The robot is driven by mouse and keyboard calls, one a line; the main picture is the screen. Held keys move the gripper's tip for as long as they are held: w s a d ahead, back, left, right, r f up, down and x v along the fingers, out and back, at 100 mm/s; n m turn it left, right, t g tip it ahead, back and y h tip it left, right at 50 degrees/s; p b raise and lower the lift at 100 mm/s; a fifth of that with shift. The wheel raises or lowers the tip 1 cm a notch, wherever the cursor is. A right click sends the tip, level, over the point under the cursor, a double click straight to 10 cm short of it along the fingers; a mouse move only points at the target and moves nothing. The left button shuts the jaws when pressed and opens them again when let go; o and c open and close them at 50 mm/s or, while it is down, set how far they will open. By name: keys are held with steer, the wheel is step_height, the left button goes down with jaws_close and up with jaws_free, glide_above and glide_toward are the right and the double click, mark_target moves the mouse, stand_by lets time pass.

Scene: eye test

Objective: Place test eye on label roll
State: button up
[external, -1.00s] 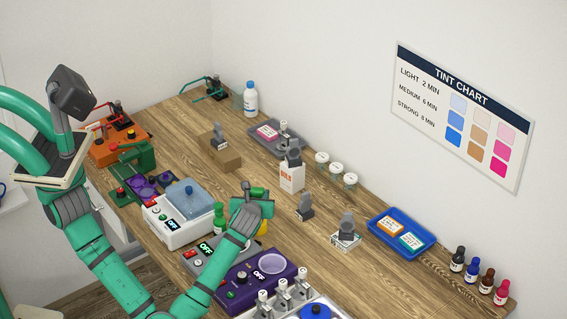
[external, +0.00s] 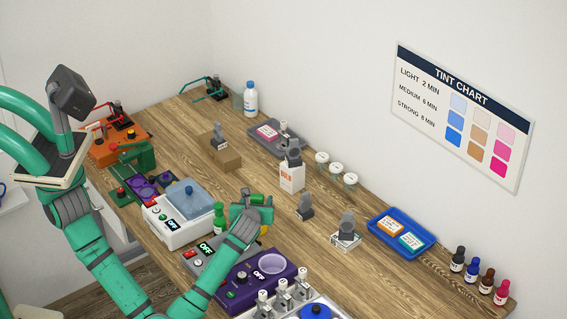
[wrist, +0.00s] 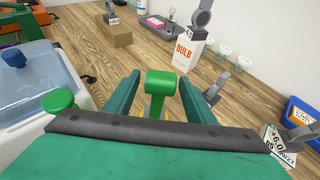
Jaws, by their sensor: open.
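My gripper (external: 252,208) is over the middle of the bench. In the wrist view its green fingers (wrist: 160,82) are apart. A green round-ended piece (wrist: 161,84), with some yellow below, shows between them; I cannot tell if they touch it. Several grey ring-topped stands may include the test eye: one on a brown box (external: 219,135), one on the white BULB carton (external: 292,150), one on the bare bench (external: 305,206) and one on a small white labelled box (external: 347,224). I cannot tell which is the test eye, and I cannot make out a label roll.
White-lidded jars (external: 336,170) and a blue tray (external: 375,215) are along the wall. Bare wood lies between.

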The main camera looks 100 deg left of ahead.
steer(key=v, duration=1.2)
